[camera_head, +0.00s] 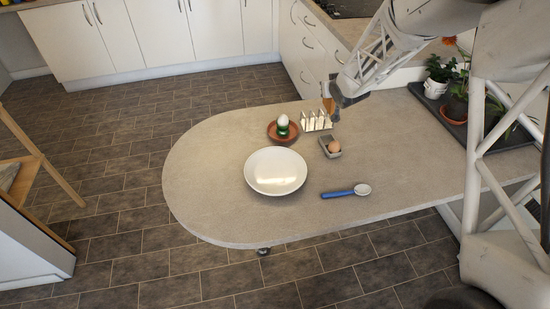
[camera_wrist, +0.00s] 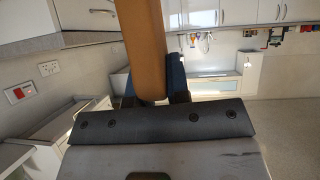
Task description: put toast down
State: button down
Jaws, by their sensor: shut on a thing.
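My gripper (camera_head: 335,96) is shut on a slice of toast (camera_head: 328,105) and holds it above the far side of the rounded table, near the toast rack. In the wrist view the toast (camera_wrist: 143,45) is a brown slab standing up between the dark blue fingers (camera_wrist: 152,84). A white plate (camera_head: 262,181) lies empty on the table, lower left of the gripper. A toast rack (camera_head: 316,122) with pale slices stands just below the held toast. I cannot tell the exact gap between them.
A brown egg (camera_head: 333,147) sits in a small grey holder (camera_head: 325,152). A blue-handled spoon (camera_head: 340,193) lies right of the plate. Potted plants (camera_head: 455,106) stand at right. The table's left end is clear.

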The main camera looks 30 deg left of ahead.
jog(key=shift+w+d+f+m+h, duration=0.25)
jog(key=shift+w+d+f+h, duration=1)
jog(key=shift+d, duration=5.15)
jog(key=shift+w+d+f+m+h, duration=0.45)
jog(key=shift+d+f+h, duration=1.35)
jog(key=shift+d, duration=4.55)
notch_tip(320, 180, up, 5)
jog(key=n+h, duration=0.4)
jog(key=n, duration=0.4)
send_over(263, 161)
jog(key=shift+w+f+t, duration=0.1)
jog(key=shift+t, duration=0.3)
jog(key=shift+d+f, duration=0.1)
jog(key=shift+f, duration=0.05)
jog(key=shift+f, duration=4.85)
